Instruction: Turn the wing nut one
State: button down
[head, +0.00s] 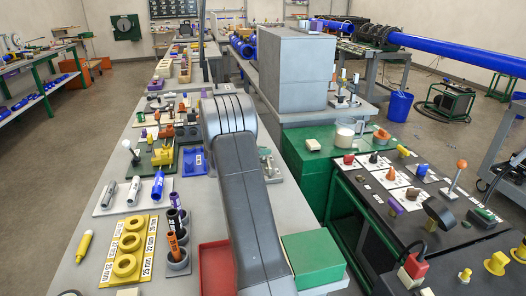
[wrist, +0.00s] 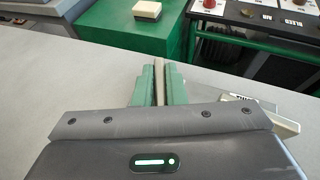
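My gripper (wrist: 160,65) shows in the wrist view over the bare grey bench top. Its two green fingers are close together, with narrow tan-grey strips meeting between them, and I see no separate object held. In the head view my arm hides the gripper. I cannot pick out wing nut one for certain in either view. A small pale fixture with a partly hidden label (wrist: 262,114) lies just right of the gripper, mostly behind its housing. In the head view, small yellow knob-like parts (head: 496,263) stand at the lower right; I cannot tell if they are wing nuts.
A green cabinet (wrist: 118,28) with a cream block (wrist: 147,10) stands beyond the bench edge. A dark control panel (head: 452,222) with knobs and levers is to the right. Tools, yellow rings (head: 124,264) and a red tray (head: 217,270) crowd the bench around my arm.

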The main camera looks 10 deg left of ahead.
jog(key=shift+f+n+t+y+b, duration=0.2)
jog(key=shift+n+t+y+b, duration=0.65)
jog(key=shift+b, duration=0.75)
jog(key=shift+r+n+t+y+b, duration=0.1)
jog(key=shift+n+t+y+b, duration=0.15)
jog(key=shift+n+y+b, duration=0.35)
jog(key=shift+r, duration=0.1)
jog(key=c, duration=1.5)
grip_release()
jog(key=v, duration=1.3)
jog(key=shift+s+a+r, duration=0.1)
jog(key=shift+s+r, duration=0.05)
jog(key=shift+s, duration=0.25)
